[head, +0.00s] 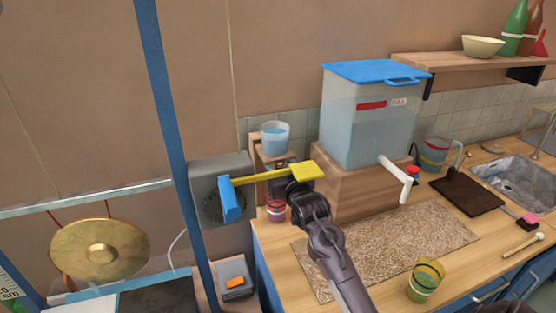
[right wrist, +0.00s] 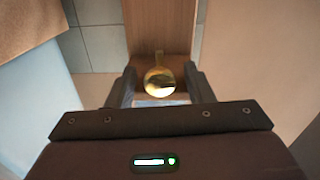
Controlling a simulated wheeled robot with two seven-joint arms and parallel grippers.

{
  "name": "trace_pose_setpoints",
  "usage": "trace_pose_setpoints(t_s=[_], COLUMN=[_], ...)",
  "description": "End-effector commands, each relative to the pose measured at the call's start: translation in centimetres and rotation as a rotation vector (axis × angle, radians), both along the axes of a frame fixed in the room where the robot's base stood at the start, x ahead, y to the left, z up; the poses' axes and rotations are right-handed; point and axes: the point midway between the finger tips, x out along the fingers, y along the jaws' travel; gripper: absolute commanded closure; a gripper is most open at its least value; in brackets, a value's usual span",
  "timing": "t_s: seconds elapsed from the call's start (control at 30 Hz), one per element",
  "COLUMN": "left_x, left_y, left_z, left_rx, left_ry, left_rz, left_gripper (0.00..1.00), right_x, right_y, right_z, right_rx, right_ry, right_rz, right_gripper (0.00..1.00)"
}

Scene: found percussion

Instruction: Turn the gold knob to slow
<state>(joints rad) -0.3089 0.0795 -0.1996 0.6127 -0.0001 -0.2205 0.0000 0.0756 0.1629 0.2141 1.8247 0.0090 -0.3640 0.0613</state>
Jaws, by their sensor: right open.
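The gold knob (right wrist: 160,80) shows in the right wrist view, on a wooden face, with a shiny round front and a small tab at its top. My right gripper (right wrist: 160,84) is open, with one finger on each side of the knob. I cannot tell whether the fingers touch it. No slow mark is readable. My left gripper is not in view.
A yellow bar with a blue end (head: 230,200) crosses close to my right gripper. A cup of water (head: 275,137) stands on top of the stand. A large water tank (head: 368,122) on a wooden block stands to the right. A gold gong (head: 99,248) hangs at the left.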

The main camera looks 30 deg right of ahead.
Motion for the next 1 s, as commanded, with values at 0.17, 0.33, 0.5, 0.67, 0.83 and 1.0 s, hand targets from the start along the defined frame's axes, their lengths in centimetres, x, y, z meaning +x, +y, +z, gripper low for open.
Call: trace_pose_setpoints(t_s=[0.17, 0.33, 0.5, 0.67, 0.83, 1.0], left_x=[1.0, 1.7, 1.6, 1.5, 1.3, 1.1], left_y=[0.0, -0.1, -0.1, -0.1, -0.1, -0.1], left_z=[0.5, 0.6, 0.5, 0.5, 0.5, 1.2], left_rx=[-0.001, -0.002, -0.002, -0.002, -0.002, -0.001], left_ry=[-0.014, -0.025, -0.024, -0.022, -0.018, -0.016], left_rz=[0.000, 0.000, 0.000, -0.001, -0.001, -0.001], left_gripper=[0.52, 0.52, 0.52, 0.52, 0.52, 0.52], right_x=[1.3, 1.5, 1.5, 1.5, 1.5, 1.5], right_y=[-0.3, -0.3, -0.3, -0.3, -0.3, -0.4], right_z=[0.0, -0.1, -0.1, -0.1, -0.1, 0.1], right_rx=[0.000, 0.001, 0.001, 0.001, 0.004, 0.076], right_ry=[0.001, 0.001, 0.001, 0.001, 0.000, -0.018], right_rz=[0.001, 0.001, 0.001, 0.001, 0.001, 0.001], right_gripper=[0.53, 0.53, 0.59, 0.80, 0.96, 0.96])
